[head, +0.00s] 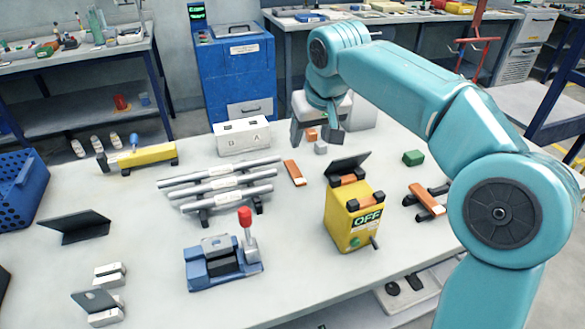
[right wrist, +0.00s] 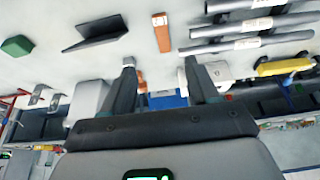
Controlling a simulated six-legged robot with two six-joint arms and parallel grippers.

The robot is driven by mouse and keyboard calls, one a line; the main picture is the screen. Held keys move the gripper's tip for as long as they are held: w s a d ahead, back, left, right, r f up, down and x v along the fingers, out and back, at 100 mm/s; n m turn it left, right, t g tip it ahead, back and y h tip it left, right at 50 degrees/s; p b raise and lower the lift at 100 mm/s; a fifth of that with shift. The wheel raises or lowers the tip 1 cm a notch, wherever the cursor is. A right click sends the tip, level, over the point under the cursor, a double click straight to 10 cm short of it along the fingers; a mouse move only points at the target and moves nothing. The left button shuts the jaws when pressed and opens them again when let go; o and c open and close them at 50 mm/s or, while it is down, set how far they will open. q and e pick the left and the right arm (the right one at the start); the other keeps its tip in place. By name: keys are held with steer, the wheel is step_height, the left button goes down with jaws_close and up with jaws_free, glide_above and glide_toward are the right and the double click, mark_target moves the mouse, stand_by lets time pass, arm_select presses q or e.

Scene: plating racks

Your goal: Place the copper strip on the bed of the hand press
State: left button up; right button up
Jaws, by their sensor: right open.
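A flat copper strip (head: 294,173) lies on the table just right of the silver rails. It also shows in the right wrist view (right wrist: 162,33), beyond the gap between my fingertips. The blue hand press (head: 222,262) with a red-knobbed lever stands at the front middle; no copper shows on it. My right gripper (head: 318,135) is open, pointing down behind the strip and apart from it. Its two dark fingers (right wrist: 159,62) are spread with nothing between them in the wrist view. My left gripper does not show.
Silver rails (head: 220,184) lie left of the strip. A yellow OFF box (head: 350,222) with copper pieces on top and a black angled plate (head: 348,163) stand to its right. Another copper bar (head: 426,200) rests on black supports. Small orange (head: 312,135) and grey (head: 320,148) blocks sit near my right gripper.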

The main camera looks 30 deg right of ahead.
steer(key=b, duration=0.2)
glide_toward(297, 175)
steer(key=shift+w+d+f, duration=0.1)
steer(key=shift+f, duration=0.4)
steer(key=shift+w+d+f, duration=0.1)
steer(key=shift+d+f, duration=0.05)
steer(key=shift+f, duration=0.35)
steer(key=x, duration=0.5)
steer(key=shift+w+a+f, duration=0.1)
steer(key=shift+w+f, duration=0.15)
steer(key=shift+s, duration=0.1)
steer(key=shift+c, duration=0.9)
steer(key=shift+r, duration=0.1)
jaws_close()
